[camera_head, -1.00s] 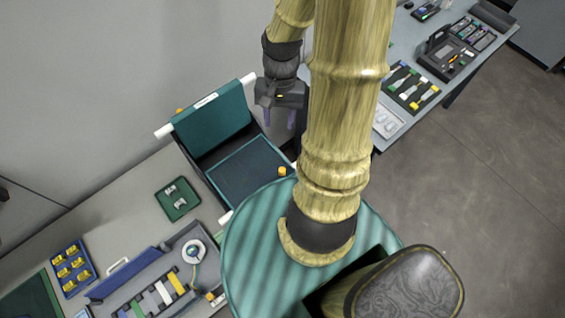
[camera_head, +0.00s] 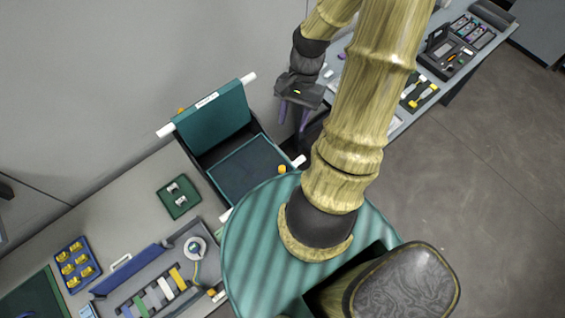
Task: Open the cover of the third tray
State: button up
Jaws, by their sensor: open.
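A dark teal tray unit (camera_head: 246,170) stands at the right end of the left bench. A teal panel with a white label (camera_head: 213,120) stands raised and tilted at its back. White rod ends stick out at its sides. A flat teal surface lies in front of the panel. I cannot tell from this view which layer is the third tray or which cover is its own. My gripper (camera_head: 293,117) is open and empty, its purple fingers pointing down. It is to the right of the raised panel, apart from it.
A small yellow-orange piece (camera_head: 282,170) sits at the unit's right edge. On the left bench are a green tray (camera_head: 168,208), a blue tray of yellow parts (camera_head: 57,249) and a grey toolbox (camera_head: 175,247). A second bench (camera_head: 415,57) with cases stands at upper right.

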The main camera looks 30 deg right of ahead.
aim_at(282, 167)
jog(key=x, duration=1.6)
jog(key=shift+a+f, duration=0.1)
jog(key=shift+f, duration=0.25)
grip_shut()
